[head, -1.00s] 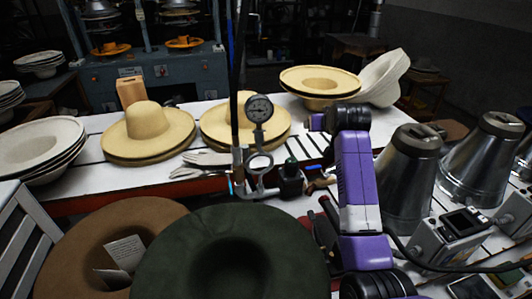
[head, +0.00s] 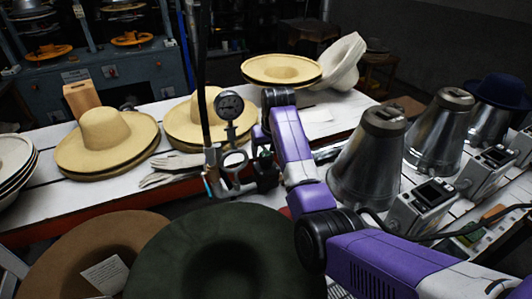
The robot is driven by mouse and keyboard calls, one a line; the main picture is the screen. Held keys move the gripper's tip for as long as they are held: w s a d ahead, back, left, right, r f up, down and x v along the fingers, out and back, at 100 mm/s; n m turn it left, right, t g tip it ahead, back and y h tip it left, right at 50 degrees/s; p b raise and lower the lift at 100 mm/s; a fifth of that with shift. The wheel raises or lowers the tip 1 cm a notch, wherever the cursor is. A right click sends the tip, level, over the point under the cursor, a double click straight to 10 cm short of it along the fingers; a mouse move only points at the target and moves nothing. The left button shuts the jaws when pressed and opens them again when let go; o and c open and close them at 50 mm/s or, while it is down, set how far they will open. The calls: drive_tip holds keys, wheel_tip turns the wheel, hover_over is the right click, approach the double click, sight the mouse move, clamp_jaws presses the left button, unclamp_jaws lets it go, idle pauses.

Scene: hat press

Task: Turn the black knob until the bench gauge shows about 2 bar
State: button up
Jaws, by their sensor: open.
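The bench gauge (head: 229,106) is a round dark-faced dial on a stem at the middle of the head view. Its needle is too small to read. Below it is a metal pipe fitting with a pale round ring (head: 234,161). The black knob (head: 267,176) is a small dark block on the right of this fitting, partly covered from above. My purple arm reaches in from the lower right. My gripper (head: 262,140) is open and points down just above the knob, mostly hidden behind my wrist. I cannot tell whether it touches the knob.
Straw hats (head: 106,140) and a pair of pale gloves (head: 168,172) lie on the white bench left of the gauge. Metal cones (head: 368,160) stand close to the right of my arm. A dark green hat (head: 220,255) and a brown hat (head: 75,262) are in front.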

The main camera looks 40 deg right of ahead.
drive_tip(key=shift+x, duration=1.1)
drive_tip(key=c, duration=1.4)
drive_tip(key=shift+o, duration=0.2)
drive_tip(key=shift+m, duration=0.3)
drive_tip(key=m+h, duration=0.1)
drive_tip(key=m, duration=0.1)
drive_tip(key=shift+w+m+g+p, duration=0.1)
drive_tip(key=shift+m+g+p, duration=0.2)
drive_tip(key=shift+p, duration=0.1)
drive_tip(key=shift+w+m+g+h+b, duration=0.1)
drive_tip(key=shift+m+g+h+b, duration=0.45)
drive_tip(key=shift+m, duration=1.35)
